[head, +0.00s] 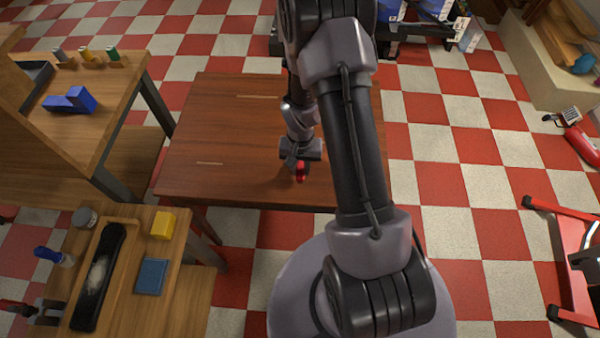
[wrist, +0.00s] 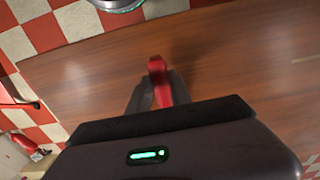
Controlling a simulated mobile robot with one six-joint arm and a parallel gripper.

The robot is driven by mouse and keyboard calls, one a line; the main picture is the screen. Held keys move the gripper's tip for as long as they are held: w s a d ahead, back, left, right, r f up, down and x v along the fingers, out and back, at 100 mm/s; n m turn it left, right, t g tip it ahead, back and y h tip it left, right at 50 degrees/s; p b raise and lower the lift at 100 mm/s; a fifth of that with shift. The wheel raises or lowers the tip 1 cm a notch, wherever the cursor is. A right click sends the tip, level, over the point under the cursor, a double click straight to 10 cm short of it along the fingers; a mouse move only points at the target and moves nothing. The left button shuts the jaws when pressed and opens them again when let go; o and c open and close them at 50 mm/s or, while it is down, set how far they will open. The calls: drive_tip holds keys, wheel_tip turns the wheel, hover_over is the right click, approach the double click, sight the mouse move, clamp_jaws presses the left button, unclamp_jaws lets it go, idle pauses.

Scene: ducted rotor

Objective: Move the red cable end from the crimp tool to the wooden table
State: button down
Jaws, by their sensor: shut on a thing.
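My gripper (head: 294,164) is over the wooden table (head: 230,130), near its front edge. It is shut on the red cable end (head: 301,171), which shows as a small red piece at the fingertips. In the wrist view the red cable end (wrist: 159,82) sits between the two dark fingers (wrist: 155,95), above the brown tabletop (wrist: 235,60). A soft shadow lies on the wood close by. I cannot tell whether the red cable end touches the table. I cannot make out the crimp tool in either view.
The wooden table is otherwise bare. A workbench with a blue block (head: 70,101) and several spools stands at the left. A lower bench holds a yellow block (head: 163,225), a blue pad (head: 151,276) and a black tray (head: 98,275).

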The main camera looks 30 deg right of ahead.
sight(300, 170)
wheel_tip(300, 170, down, 3)
drive_tip(key=shift+f+b, duration=0.15)
drive_tip(key=shift+b, duration=0.5)
drive_tip(key=shift+f, duration=0.2)
drive_tip(key=c, duration=1.2)
unclamp_jaws()
drive_tip(key=shift+r, duration=0.1)
drive_tip(key=shift+o, duration=0.2)
